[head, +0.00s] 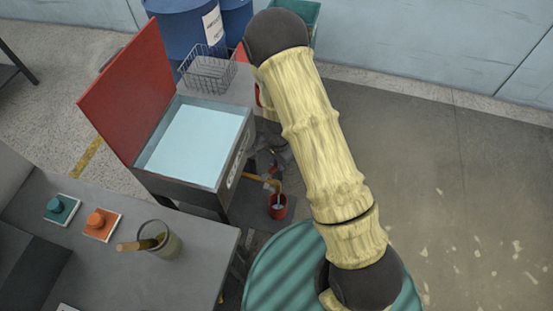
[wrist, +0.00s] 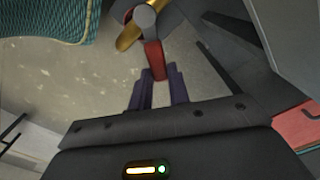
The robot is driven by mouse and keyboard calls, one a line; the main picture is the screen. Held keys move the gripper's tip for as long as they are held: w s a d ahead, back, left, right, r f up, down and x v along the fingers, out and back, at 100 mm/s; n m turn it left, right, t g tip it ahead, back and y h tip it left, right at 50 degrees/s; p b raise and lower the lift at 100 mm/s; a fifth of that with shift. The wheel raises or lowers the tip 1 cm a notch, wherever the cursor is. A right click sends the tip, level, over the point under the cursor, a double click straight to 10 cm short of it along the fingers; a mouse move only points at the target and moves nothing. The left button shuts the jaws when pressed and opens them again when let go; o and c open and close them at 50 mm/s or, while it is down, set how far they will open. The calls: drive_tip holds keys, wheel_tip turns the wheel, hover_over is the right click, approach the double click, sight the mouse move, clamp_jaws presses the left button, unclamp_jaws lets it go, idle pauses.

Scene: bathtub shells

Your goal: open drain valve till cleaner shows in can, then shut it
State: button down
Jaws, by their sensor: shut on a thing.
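The wash tank (head: 245,133) holds pale blue cleaner (head: 196,143) under a raised red lid (head: 135,92). A brass drain pipe (head: 262,179) comes out of its right side, and its bent end is over a small red can (head: 277,212). A pale patch shows inside the can, with a thin pale line above it below the spout. In the wrist view, my gripper (wrist: 156,86) is shut on the red valve handle (wrist: 154,58), beside the brass pipe (wrist: 128,37). In the head view, the gripper and handle are small and partly hidden by my arm.
A green ribbed drum top (head: 268,265) stands at the front, beneath my arm. A wire basket (head: 208,72) sits behind the tank. Floor at right is clear.

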idle(0.3)
drive_tip(key=c, duration=1.3)
unclamp_jaws()
wheel_tip(320, 180, up, 18)
drive_tip(key=shift+f+p, duration=0.25)
drive_tip(key=shift+p, duration=0.95)
